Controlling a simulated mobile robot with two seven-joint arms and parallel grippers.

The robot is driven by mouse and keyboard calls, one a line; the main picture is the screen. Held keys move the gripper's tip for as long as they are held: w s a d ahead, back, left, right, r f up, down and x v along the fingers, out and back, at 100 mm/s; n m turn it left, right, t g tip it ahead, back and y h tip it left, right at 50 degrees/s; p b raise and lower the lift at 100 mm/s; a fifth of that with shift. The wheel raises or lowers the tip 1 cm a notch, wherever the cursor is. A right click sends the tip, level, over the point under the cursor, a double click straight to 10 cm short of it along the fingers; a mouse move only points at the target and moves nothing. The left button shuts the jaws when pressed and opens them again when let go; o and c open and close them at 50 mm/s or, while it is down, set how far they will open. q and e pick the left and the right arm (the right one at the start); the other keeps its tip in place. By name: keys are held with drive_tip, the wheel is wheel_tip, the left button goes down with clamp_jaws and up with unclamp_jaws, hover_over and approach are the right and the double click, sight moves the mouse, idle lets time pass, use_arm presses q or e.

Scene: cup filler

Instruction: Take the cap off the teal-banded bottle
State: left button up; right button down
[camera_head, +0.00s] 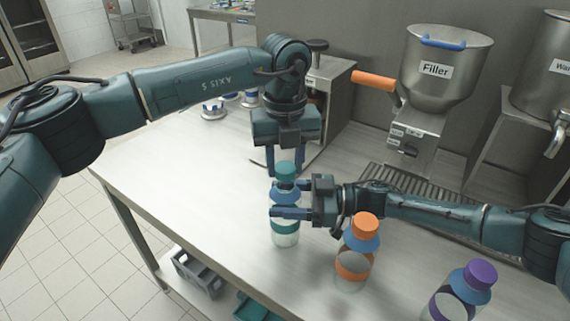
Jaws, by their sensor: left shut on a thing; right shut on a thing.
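The teal-banded bottle (286,240) stands upright on the steel table (180,190), left of the other bottles. It has a blue shoulder and a teal band low on its body. Its teal cap (286,170) is at the top, and I cannot tell whether it still touches the neck. My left gripper (285,168) points down from above and is shut on the teal cap. My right gripper (290,212) comes in from the right and is shut around the upper part of the bottle, hiding some of it.
An orange-capped bottle (357,250) stands close by on the right, under my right arm. A purple-capped bottle (463,292) is at the lower right. The filler (440,75) with its orange handle (375,82) stands behind. The table's left part is clear.

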sight(285, 167)
idle(0.3)
use_arm(q)
drive_tip(key=shift+r, duration=2.05)
use_arm(e)
drive_tip(key=shift+c, duration=1.6)
unclamp_jaws()
